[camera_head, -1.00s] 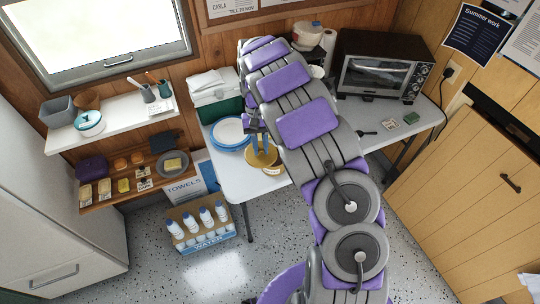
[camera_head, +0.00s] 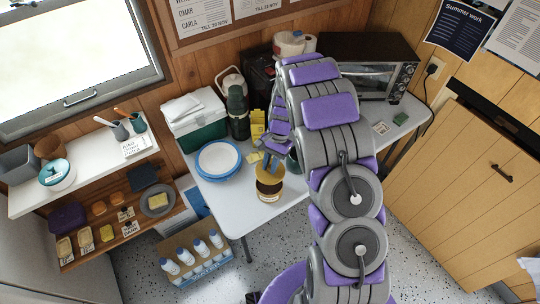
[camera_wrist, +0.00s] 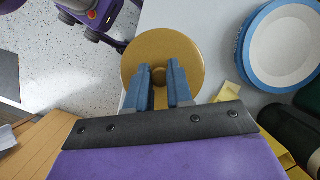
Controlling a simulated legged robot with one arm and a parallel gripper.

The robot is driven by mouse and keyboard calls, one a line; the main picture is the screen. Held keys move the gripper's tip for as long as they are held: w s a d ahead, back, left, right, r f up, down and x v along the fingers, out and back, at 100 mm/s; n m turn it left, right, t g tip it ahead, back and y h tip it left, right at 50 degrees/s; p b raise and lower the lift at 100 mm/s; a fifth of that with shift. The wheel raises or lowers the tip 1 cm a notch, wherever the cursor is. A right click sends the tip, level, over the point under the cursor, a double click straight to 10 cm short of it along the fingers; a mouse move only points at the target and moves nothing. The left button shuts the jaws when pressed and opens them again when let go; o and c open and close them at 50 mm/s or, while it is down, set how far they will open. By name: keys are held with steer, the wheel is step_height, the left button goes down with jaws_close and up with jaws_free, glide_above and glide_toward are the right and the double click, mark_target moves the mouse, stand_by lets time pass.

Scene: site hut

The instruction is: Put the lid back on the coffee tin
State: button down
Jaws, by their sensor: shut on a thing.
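The gold lid (camera_wrist: 190,60) is a round disc with a small knob at its middle. My gripper (camera_wrist: 160,75) is shut on that knob, with a blue finger on each side of it. In the head view my gripper (camera_head: 268,163) points down at the table, with the lid (camera_head: 270,177) under it. The coffee tin (camera_head: 269,191), brown with a pale label, stands upright on the table right below the lid. I cannot tell whether the lid touches the rim. In the wrist view the lid hides the tin.
A blue-rimmed plate (camera_head: 218,159) lies left of the tin on the white table (camera_head: 225,190). Behind stand a green-and-white cool box (camera_head: 197,120), a dark flask (camera_head: 238,112) and a yellow packet (camera_head: 258,126). A toaster oven (camera_head: 372,76) stands at the back right.

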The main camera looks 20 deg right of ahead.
steer(key=shift+a+f+b, duration=0.25)
steer(key=shift+f+b, duration=0.2)
steer(key=shift+f, duration=0.6)
step_height(320, 180, down, 2)
steer(key=shift+s+d+f+b, duration=0.1)
steer(key=shift+b, duration=0.45)
steer(key=shift+f, duration=1.1)
steer(key=shift+r+p, duration=0.1)
steer(key=shift+p, duration=0.4)
steer(key=shift+f+p, duration=0.2)
steer(key=shift+p, duration=0.25)
stand_by(0.8)
steer(key=c, duration=0.9)
jaws_free()
steer(key=shift+o, duration=0.2)
